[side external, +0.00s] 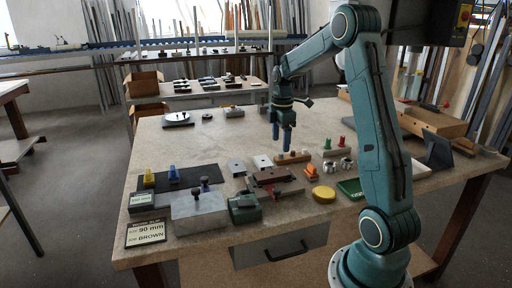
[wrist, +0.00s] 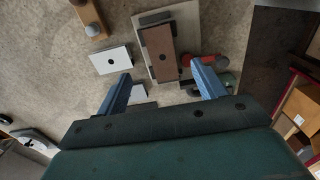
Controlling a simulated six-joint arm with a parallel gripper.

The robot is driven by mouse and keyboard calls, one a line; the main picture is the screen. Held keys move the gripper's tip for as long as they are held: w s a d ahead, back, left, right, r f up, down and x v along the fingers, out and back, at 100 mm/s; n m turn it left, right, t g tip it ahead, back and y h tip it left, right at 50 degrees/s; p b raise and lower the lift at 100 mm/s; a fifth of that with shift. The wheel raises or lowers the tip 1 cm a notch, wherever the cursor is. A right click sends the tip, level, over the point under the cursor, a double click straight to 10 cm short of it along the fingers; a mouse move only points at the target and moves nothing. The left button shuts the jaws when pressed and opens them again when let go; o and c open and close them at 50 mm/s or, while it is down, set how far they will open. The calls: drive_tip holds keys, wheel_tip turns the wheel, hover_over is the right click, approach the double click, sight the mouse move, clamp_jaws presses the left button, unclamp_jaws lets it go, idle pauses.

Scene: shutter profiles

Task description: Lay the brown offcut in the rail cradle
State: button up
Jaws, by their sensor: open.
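The brown offcut appears to be the flat brown piece with a dark dot (wrist: 160,52) in the wrist view; in the side view this brown piece (side external: 272,175) lies mid-table. It lies on or over a longer pale grey base (wrist: 155,18), which may be the rail cradle; I cannot tell for sure. My gripper (wrist: 163,82) is open and empty, its blue fingers wide apart, with the brown piece showing beyond and between the tips. In the side view my gripper (side external: 284,148) points down above the table, near the wooden block with knobs (side external: 292,157).
A green vise-like fixture (side external: 243,207), a yellow disc (side external: 323,194) and a "90 mm BROWN" sign (side external: 146,233) stand nearer the front.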

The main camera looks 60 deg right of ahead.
drive_tip(key=shift+r, duration=0.75)
drive_tip(key=s+a+r+m+t+h, duration=0.1)
drive_tip(key=s+a+r+m, duration=0.1)
drive_tip(key=a+r, duration=0.5)
drive_tip(key=s+a+r+m+t, duration=0.1)
drive_tip(key=a+r+m, duration=0.1)
drive_tip(key=a, duration=0.9)
drive_tip(key=s+a+m+t+y, duration=0.1)
drive_tip(key=s+a+m+t, duration=0.2)
drive_tip(key=s+a, duration=0.9)
drive_tip(key=shift+s+m+t, duration=0.3)
drive_tip(key=shift+s+m, duration=0.05)
drive_tip(key=shift+m, duration=0.65)
